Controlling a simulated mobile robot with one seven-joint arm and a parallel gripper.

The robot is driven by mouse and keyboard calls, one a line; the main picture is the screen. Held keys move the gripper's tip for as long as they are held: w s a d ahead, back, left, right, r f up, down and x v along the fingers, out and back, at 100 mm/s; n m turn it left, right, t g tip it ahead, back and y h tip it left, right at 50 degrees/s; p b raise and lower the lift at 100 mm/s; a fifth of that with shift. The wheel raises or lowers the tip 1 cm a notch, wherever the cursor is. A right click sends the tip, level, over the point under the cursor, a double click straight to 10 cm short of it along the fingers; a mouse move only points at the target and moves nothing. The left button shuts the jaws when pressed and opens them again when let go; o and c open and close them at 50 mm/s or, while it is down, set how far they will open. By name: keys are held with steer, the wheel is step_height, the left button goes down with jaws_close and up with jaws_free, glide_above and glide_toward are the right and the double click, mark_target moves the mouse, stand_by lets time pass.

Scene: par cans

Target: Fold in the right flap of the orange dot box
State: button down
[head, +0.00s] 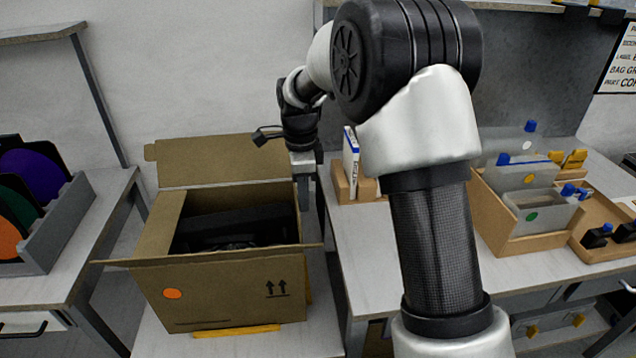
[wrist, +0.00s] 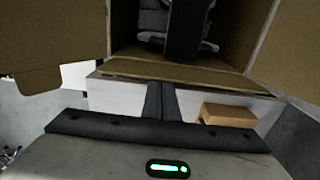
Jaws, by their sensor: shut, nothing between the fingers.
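The orange dot box (head: 235,288) is a brown carton with an orange dot on its front. It stands open on the bench, and a dark device (head: 235,228) shows inside. Its back flap (head: 215,160) stands up and its front flap (head: 200,256) sticks outward. On the right side, the flap is hard to make out in the head view. In the wrist view a narrow brown strip (wrist: 185,74), seemingly the right flap, runs along the near edge of the opening. My gripper (head: 303,206) is shut and empty, fingers down at the box's right side. Its fingertips (wrist: 160,86) overlap the strip; contact is unclear.
A grey rack (head: 55,230) with coloured discs stands on the left table. On the right table are a small wooden holder (head: 368,188), a wooden bin (head: 510,240) and a tray of bottles (head: 600,250). A yellow strip (head: 235,331) lies before the box.

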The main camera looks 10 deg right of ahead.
step_height(320, 180, up, 12)
steer(key=d+p, duration=0.1)
steer(key=p, duration=0.8)
steer(key=shift+d+f, duration=0.2)
steer(key=shift+f, duration=0.05)
stand_by(0.4)
